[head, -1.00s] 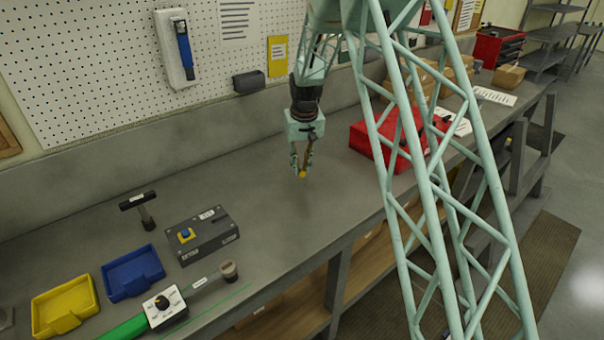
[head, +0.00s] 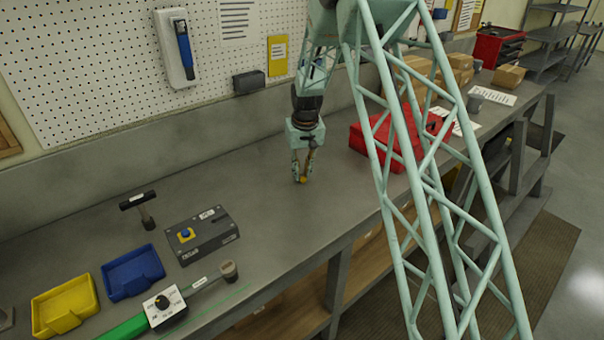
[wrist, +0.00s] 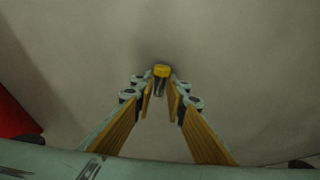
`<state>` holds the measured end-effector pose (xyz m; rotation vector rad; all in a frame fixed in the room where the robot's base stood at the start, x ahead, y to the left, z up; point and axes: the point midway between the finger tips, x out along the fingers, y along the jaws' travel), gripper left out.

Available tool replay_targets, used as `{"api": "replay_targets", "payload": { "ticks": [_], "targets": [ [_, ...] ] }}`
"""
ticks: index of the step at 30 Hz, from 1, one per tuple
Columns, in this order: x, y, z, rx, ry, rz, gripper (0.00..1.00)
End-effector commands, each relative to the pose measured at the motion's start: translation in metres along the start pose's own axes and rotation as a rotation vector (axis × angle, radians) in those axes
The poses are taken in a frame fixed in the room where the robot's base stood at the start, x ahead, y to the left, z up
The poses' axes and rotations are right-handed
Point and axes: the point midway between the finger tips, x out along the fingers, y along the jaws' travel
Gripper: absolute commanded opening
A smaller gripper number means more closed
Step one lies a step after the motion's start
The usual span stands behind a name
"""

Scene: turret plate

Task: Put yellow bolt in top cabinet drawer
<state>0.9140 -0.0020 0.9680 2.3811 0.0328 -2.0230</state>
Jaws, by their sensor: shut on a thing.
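The yellow bolt (wrist: 162,71) is between my fingertips in the wrist view, with its yellow head outward and a darker shank behind it. In the head view the bolt (head: 302,180) shows as a small yellow spot at the tip of my gripper (head: 303,170). My gripper is shut on it, pointing down over the grey workbench (head: 262,200); whether the bolt touches the bench is hard to tell. No cabinet drawer can be clearly made out near the gripper; a red drawer cabinet (head: 497,47) stands at the far back right.
A red box (head: 362,140) lies right of my gripper, partly behind my lattice arm. A hammer (head: 146,212), grey switch box (head: 203,238), blue tray (head: 133,272) and yellow tray (head: 64,305) are at left. Cardboard boxes (head: 508,77) stand at the back right. The bench around the gripper is clear.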

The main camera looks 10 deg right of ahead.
Motion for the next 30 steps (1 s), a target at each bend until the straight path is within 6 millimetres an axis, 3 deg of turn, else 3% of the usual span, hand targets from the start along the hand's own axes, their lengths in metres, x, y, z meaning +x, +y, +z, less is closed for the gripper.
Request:
{"api": "replay_targets", "payload": {
  "ticks": [13,14,18,30],
  "targets": [
    [0.0036,-0.0001,0.0004,0.0,0.0,0.0,0.02],
    [0.0031,-0.0001,0.0004,0.0,0.0,0.0,0.15],
    [0.0028,-0.0001,0.0003,0.0,0.0,0.0,0.27],
    [0.0011,-0.0001,0.0,0.0,0.001,0.0,0.27]
  ]
}}
